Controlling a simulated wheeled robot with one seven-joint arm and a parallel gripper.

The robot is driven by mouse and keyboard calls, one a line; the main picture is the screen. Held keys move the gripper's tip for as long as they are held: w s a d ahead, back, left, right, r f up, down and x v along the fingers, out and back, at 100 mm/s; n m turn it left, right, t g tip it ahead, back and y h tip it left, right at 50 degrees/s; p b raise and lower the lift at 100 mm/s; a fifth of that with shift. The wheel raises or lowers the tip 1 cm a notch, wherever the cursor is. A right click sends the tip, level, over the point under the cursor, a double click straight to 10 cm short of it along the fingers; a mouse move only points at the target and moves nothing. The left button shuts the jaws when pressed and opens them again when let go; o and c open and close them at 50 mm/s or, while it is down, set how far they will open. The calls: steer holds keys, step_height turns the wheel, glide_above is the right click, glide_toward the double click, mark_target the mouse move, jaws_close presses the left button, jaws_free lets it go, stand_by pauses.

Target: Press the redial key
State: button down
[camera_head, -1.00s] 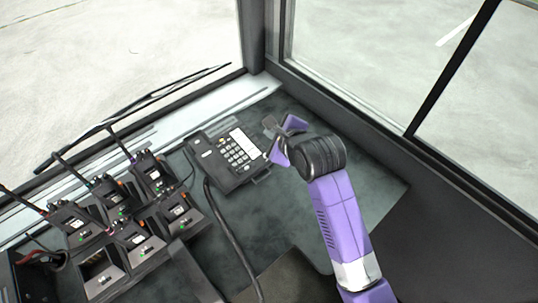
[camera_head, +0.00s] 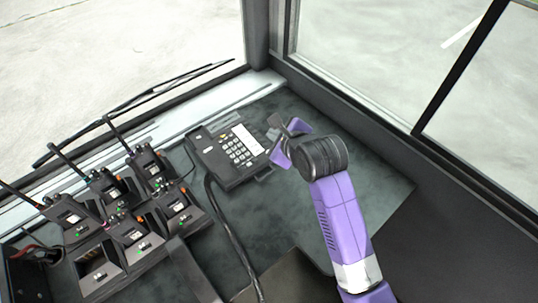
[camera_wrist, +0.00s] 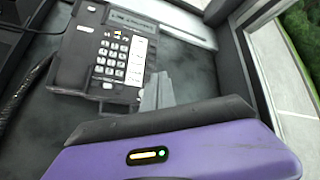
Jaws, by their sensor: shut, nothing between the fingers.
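A black desk phone (camera_head: 228,158) lies on the dark counter, with a handset on its left, a white number pad and a white label strip. It also shows in the wrist view (camera_wrist: 84,62), at the upper left. Which of its small keys is the redial key cannot be read. My gripper (camera_head: 273,127) is shut and empty, just right of the phone and apart from its keys. In the wrist view the shut fingers (camera_wrist: 157,88) point toward the phone's right edge, beside the label strip.
A charger rack with several handheld radios (camera_head: 132,232) stands left of the phone. The phone's black cord (camera_head: 228,235) runs down the counter. Window frames and a wall close the corner behind and to the right.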

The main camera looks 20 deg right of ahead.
steer(key=f+b, duration=0.2)
steer(key=f, duration=0.1)
steer(key=f+b, duration=0.1)
steer(key=shift+w+a+f, duration=0.1)
steer(key=shift+w+f, duration=0.05)
steer(key=shift+w, duration=0.1)
steer(key=shift+w+f+b, duration=0.2)
steer(key=shift+f+b, duration=0.35)
steer(key=shift+f, duration=0.4)
steer(key=shift+f, duration=0.2)
stand_by(0.9)
steer(key=shift+f, duration=0.2)
steer(key=shift+a+f, duration=0.1)
steer(key=shift+f, duration=0.25)
stand_by(0.5)
steer(key=shift+r, duration=0.1)
steer(key=shift+r+p, duration=0.65)
steer(key=shift+p, duration=0.1)
steer(key=shift+r, duration=0.1)
